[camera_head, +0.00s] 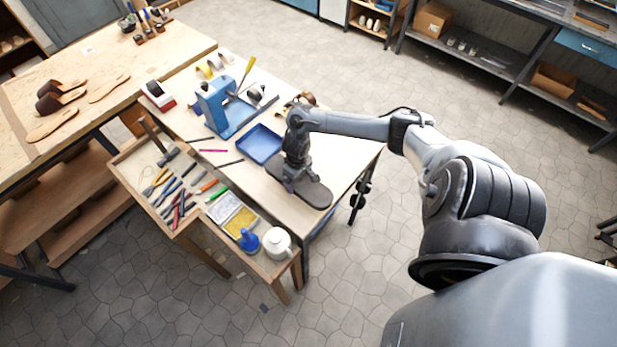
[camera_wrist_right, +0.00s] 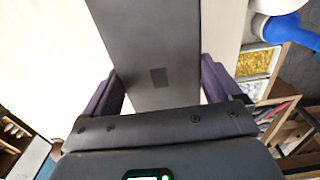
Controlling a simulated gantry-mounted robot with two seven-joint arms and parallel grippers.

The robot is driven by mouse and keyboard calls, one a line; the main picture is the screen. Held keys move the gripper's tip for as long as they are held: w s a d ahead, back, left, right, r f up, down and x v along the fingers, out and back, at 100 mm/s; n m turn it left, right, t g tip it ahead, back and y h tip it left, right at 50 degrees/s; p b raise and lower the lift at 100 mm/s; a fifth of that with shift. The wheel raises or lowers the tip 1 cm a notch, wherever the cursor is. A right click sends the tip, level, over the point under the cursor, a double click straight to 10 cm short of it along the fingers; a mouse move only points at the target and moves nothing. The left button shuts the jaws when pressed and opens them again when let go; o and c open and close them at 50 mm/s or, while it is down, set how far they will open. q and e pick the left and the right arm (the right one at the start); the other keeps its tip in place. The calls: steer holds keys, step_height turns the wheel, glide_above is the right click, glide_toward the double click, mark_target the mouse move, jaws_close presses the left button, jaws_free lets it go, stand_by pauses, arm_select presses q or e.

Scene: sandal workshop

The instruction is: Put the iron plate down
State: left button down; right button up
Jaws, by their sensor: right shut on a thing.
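The iron plate (camera_head: 314,194) is a dark, flat, sole-shaped piece at the front right corner of the light-topped bench (camera_head: 352,156). My right gripper (camera_head: 291,184) points down and is shut on the plate's middle part, hiding some of it. In the right wrist view the plate (camera_wrist_right: 148,42) runs as a dark grey slab between the two purple-grey fingers of the gripper (camera_wrist_right: 162,82). The plate looks level and is at or just above the bench top; I cannot tell whether it touches. My left gripper is not in view.
A blue tray (camera_head: 259,143) and a blue press (camera_head: 214,105) stand behind the plate. A lower tool tray (camera_head: 128,165) with hand tools, a blue bottle (camera_head: 249,241) and a white pot (camera_head: 277,243) adjoins the bench's front left. Bare bench top lies right of my gripper.

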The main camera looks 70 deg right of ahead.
steer(key=shift+w+a+f, duration=0.1)
steer(key=shift+w+f, duration=0.3)
steer(key=shift+w, duration=0.45)
steer(key=shift+w+a+f, duration=0.1)
steer(key=shift+w+f, duration=0.25)
steer(key=shift+w, duration=0.5)
steer(key=shift+f+b, duration=0.3)
steer(key=shift+f, duration=1.7)
steer(key=o, duration=1.6)
steer(key=shift+s+f, duration=0.15)
steer(key=shift+f, duration=0.05)
steer(key=shift+o, duration=0.8)
steer(key=shift+r, duration=0.1)
